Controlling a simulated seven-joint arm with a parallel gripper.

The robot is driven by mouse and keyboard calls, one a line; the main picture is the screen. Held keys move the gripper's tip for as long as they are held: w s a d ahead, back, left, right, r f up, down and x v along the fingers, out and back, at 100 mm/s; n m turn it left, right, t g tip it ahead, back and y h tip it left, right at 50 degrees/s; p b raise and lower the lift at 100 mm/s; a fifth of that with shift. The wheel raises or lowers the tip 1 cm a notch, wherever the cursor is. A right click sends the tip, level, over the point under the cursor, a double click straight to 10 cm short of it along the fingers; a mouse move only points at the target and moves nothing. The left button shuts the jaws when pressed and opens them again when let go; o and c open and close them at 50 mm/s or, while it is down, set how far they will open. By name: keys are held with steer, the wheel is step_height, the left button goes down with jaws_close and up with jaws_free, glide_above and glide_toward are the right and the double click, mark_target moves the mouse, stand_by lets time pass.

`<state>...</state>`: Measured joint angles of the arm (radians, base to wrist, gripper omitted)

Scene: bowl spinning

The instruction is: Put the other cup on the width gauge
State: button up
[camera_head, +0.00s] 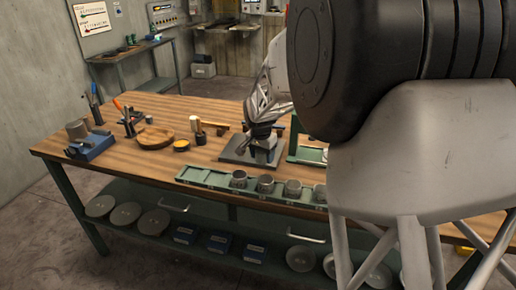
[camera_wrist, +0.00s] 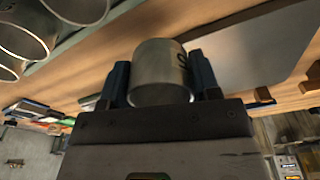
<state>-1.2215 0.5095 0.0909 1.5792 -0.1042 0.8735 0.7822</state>
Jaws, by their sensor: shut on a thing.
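My gripper (camera_head: 262,145) is low over a dark flat plate (camera_head: 234,155) in the middle of the bench. In the wrist view its two dark fingers (camera_wrist: 160,76) are shut on a grey metal cup (camera_wrist: 160,65) with a dark mark on its side. In the head view the held cup is not clear behind the fingers. A green frame (camera_head: 303,154) stands just right of the plate, partly hidden by my arm. I cannot tell for sure which fixture is the width gauge. Several similar cups (camera_head: 265,184) stand in a green rack (camera_head: 207,178) along the front edge.
A blue block (camera_head: 93,147) with a grey cylinder (camera_head: 76,129) stands at the left end. A round wooden dish (camera_head: 155,138), a yellow-topped tin (camera_head: 181,146) and a mallet (camera_head: 197,128) lie left of my gripper. The front left bench top is clear.

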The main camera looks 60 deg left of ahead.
steer(key=shift+w+a+f, duration=0.15)
steer(key=shift+w+a, duration=0.6)
steer(key=shift+a, duration=1.05)
steer(key=shift+w+a+f, duration=0.2)
steer(key=shift+w+a, duration=0.5)
steer(key=shift+a, duration=1.05)
steer(key=shift+w+a+f, duration=0.15)
steer(key=shift+w+a, duration=0.6)
steer(key=shift+a, duration=1.05)
steer(key=shift+f, duration=1.75)
steer(key=shift+f, duration=0.1)
steer(key=o, duration=0.9)
step_height(320, 180, up, 12)
steer(key=s, duration=0.1)
steer(key=shift+s+d, duration=0.15)
steer(key=shift+d, duration=0.2)
